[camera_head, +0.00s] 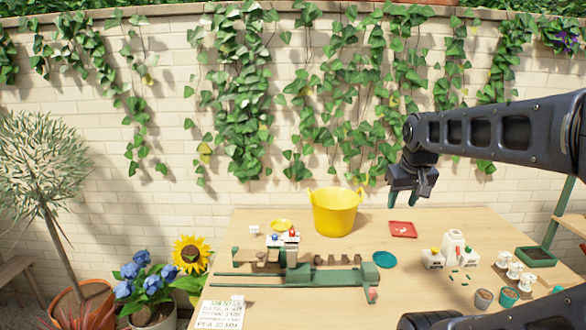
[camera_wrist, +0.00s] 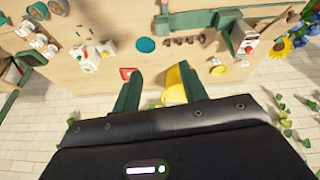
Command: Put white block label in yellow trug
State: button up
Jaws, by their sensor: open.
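A small white block (camera_head: 254,230), which looks like the white block label, lies on the table left of a yellow saucer. I cannot make out any marking on it. The yellow trug (camera_head: 335,213), an open bucket with two handles, stands upright near the table's back edge; it also shows in the wrist view (camera_wrist: 174,88), partly hidden by a finger. I cannot see into its bottom. My gripper (camera_head: 408,198) is open and empty, in the air right of the trug and above the red tray. Its two green fingers also show in the wrist view (camera_wrist: 157,88).
A red tray (camera_head: 403,229), yellow saucer (camera_head: 281,224) and teal saucer (camera_head: 384,259) lie on the table. A green bench device (camera_head: 320,277) spans the front left. White containers (camera_head: 453,247) and small pots (camera_head: 484,298) stand right. An ivy-covered wall rises behind.

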jog(key=shift+s+f+m, duration=0.3)
jog(key=shift+s+f, duration=0.15)
jog(key=shift+s, duration=0.35)
jog(key=shift+s+f+m, duration=0.3)
jog(key=shift+s+f, duration=0.1)
jog(key=shift+s, duration=0.35)
jog(key=shift+o, duration=0.5)
